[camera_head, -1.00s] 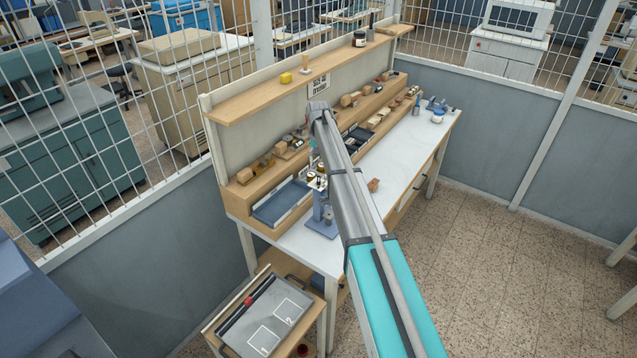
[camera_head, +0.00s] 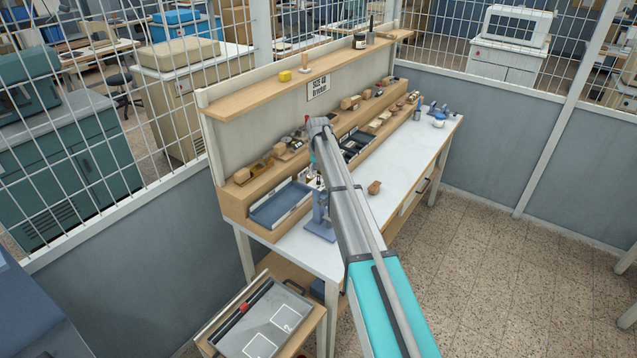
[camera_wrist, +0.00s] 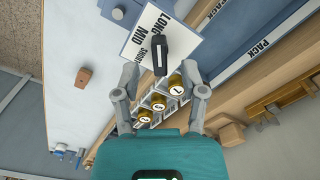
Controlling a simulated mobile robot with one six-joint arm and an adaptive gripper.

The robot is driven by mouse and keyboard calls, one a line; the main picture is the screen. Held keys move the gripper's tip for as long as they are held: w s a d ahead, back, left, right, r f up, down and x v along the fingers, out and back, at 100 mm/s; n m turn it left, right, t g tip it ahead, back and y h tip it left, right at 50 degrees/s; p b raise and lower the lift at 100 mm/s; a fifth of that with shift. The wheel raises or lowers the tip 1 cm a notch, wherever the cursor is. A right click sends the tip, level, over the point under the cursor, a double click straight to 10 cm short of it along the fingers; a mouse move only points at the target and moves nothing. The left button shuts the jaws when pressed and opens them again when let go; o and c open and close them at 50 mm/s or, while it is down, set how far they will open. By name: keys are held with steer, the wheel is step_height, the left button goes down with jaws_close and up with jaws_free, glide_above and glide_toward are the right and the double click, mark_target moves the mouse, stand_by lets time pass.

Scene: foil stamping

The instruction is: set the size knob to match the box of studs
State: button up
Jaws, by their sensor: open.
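In the wrist view a black size knob (camera_wrist: 162,54) stands on a white plate (camera_wrist: 143,38) lettered LONG, MID and SHORT. I cannot tell for certain which word it points at. My gripper (camera_wrist: 160,80) is open and empty, its two fingers apart on either side of the view just below the knob. In the head view my arm hides the knob and most of the gripper.
A blue press stand (camera_head: 320,222) and a blue tray (camera_head: 276,204) are at the bench's left end. A small brown block (camera_head: 374,187) lies on the white bench top (camera_head: 400,170). A stepped wooden rack (camera_head: 240,203) runs along the back, under a sign (camera_head: 318,88).

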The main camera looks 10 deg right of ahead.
steer(key=shift+f+b, duration=0.65)
steer(key=shift+f, duration=0.25)
jaws_close()
